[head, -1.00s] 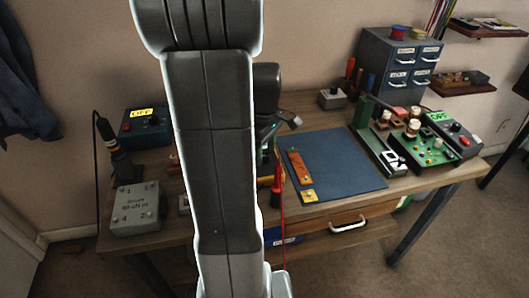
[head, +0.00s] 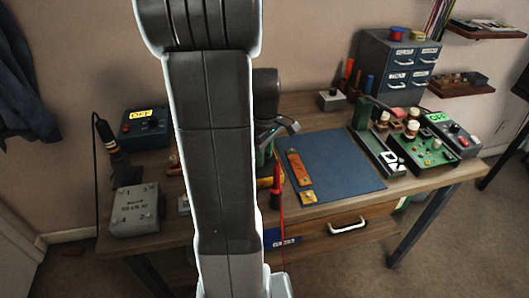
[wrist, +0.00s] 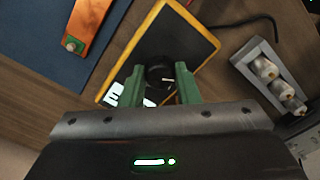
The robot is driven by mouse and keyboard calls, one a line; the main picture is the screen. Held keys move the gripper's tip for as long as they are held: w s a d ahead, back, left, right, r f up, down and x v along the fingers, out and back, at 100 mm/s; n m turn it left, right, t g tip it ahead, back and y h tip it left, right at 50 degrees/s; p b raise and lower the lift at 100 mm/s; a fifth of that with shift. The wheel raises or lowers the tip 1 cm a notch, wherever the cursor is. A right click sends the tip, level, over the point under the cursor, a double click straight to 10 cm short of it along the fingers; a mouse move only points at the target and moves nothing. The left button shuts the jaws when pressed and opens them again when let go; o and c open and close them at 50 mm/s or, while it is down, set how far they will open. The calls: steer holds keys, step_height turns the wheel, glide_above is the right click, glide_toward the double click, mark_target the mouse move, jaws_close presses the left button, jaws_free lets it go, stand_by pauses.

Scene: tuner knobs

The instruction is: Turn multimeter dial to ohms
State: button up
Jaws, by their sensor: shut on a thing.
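The multimeter (wrist: 187,40) is a dark panel with a yellow-orange edge, lying tilted in the wrist view. Its round black dial (wrist: 158,75) sits between the green fingers of my gripper (wrist: 161,82), which is shut on it. A short pale mark shows on the dial, toward the right in this view. The dial's markings are too small or hidden to read. In the head view my arm covers most of the multimeter; only a bit of its yellow edge shows (head: 265,190).
A blue mat (head: 335,170) with an orange strip (head: 298,168) lies to the right. A red probe (head: 277,178) with a red cable hangs near the front edge. Circuit gear (head: 430,140) fills the table's right end.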

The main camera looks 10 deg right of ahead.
steer(key=m+p, duration=0.1)
steer(key=m, duration=0.5)
steer(key=shift+r+p, duration=0.1)
steer(key=shift+p, duration=0.25)
steer(key=m+p, duration=0.1)
steer(key=m, duration=0.4)
steer(key=shift+m, duration=0.3)
steer(key=m, duration=0.6)
steer(key=shift+p, duration=0.4)
steer(key=m, duration=0.5)
steer(key=shift+m, duration=0.5)
steer(key=o, duration=1)
steer(key=shift+c, duration=0.2)
step_height(320, 180, up, 14)
steer(key=p, duration=0.1)
steer(key=shift+p, duration=0.3)
